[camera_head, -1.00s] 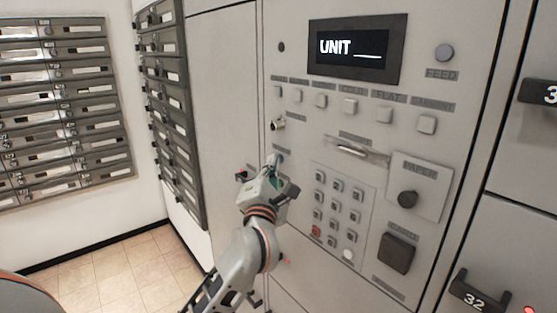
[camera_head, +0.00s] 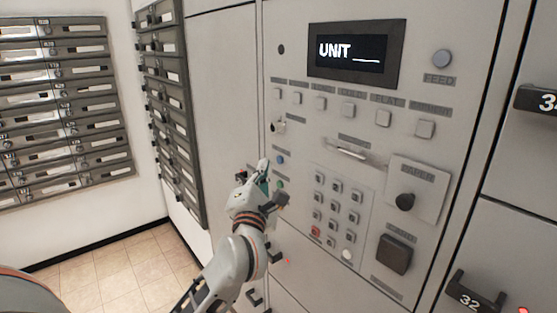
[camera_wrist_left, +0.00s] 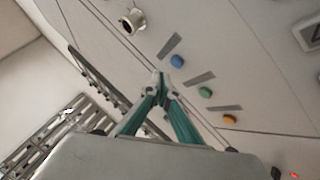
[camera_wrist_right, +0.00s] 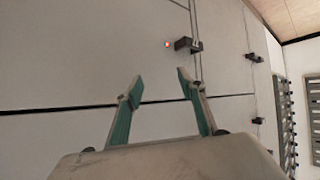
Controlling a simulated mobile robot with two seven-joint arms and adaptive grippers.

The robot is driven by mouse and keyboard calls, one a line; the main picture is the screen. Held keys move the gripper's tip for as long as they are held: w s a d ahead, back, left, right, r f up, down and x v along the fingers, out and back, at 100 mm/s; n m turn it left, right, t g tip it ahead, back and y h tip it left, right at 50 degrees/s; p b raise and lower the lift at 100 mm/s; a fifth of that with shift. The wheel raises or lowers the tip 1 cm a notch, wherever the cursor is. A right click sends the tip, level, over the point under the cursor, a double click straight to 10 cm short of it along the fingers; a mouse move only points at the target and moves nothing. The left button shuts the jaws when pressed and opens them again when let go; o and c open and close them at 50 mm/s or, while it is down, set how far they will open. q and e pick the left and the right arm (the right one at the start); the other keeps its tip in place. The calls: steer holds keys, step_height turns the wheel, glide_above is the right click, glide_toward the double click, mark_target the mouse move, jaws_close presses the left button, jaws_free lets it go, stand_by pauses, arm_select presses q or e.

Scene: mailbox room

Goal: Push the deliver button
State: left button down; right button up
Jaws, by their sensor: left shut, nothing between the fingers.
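The control panel carries a column of small coloured buttons with grey labels that are too blurred to read. A blue button (camera_head: 280,159) and a green button (camera_head: 281,184) show in the head view. The left wrist view shows the blue button (camera_wrist_left: 177,61), the green button (camera_wrist_left: 205,92) and an orange button (camera_wrist_left: 230,119). I cannot tell which is the deliver button. My left gripper (camera_head: 264,164) is shut and empty, just left of the blue button and apart from it. My right gripper (camera_wrist_right: 160,80) is open and empty, facing a pale wall of doors.
The panel's screen (camera_head: 353,51) reads "UNIT" with a blank line. A keyhole cylinder (camera_head: 278,126) sits above the blue button. Mailboxes (camera_head: 60,110) stand at left.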

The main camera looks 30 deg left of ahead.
arm_select(q)
steer(key=s, duration=0.1)
steer(key=s+a, duration=0.1)
steer(key=s+p, duration=0.1)
steer(key=shift+s+a, duration=0.25)
steer(key=shift+s, duration=0.1)
